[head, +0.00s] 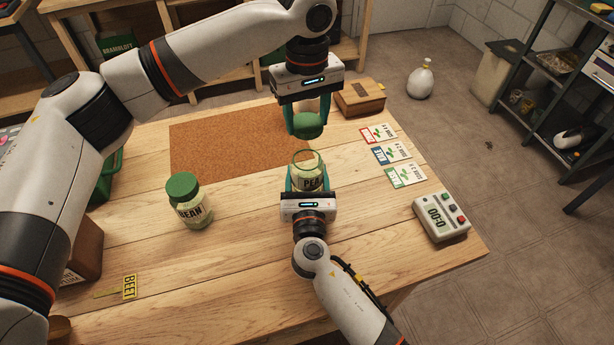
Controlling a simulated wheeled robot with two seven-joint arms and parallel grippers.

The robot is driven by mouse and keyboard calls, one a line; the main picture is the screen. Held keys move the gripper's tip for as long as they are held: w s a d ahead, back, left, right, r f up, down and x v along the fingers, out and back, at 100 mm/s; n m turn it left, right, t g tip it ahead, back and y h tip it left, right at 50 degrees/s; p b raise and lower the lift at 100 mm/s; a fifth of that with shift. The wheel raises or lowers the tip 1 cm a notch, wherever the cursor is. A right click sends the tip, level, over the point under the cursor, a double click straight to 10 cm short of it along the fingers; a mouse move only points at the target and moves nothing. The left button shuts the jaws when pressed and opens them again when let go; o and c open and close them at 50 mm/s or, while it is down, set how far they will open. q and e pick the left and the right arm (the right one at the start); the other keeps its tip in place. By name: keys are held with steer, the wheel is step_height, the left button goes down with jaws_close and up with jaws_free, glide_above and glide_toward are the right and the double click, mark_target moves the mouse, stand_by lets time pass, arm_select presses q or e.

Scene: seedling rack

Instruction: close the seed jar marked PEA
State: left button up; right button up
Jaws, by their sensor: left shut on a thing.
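The PEA jar (308,170) is glass with a PEA label and stands upright on the table in the head view, its mouth open and uncovered. My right gripper (308,180) comes from the near side, with one green finger against each side of the jar; it looks shut on it. My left gripper (308,118) points down and is shut on a green lid (308,126). The lid is held beyond and above the jar's mouth, apart from it.
A closed BEAN jar (190,202) with a green lid stands at left. A cork mat (225,140) lies behind. Seed cards (391,154), a timer (441,217) and a wooden box (360,97) are on the right. A BEET tag (129,287) lies near the front left.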

arm_select(q)
glide_above(307, 147)
steer(key=s, duration=0.2)
steer(key=shift+s+f, duration=0.2)
steer(key=shift+f, duration=2.3)
steer(key=shift+f, duration=0.1)
steer(key=shift+f, duration=0.8)
steer(key=shift+f, duration=0.6)
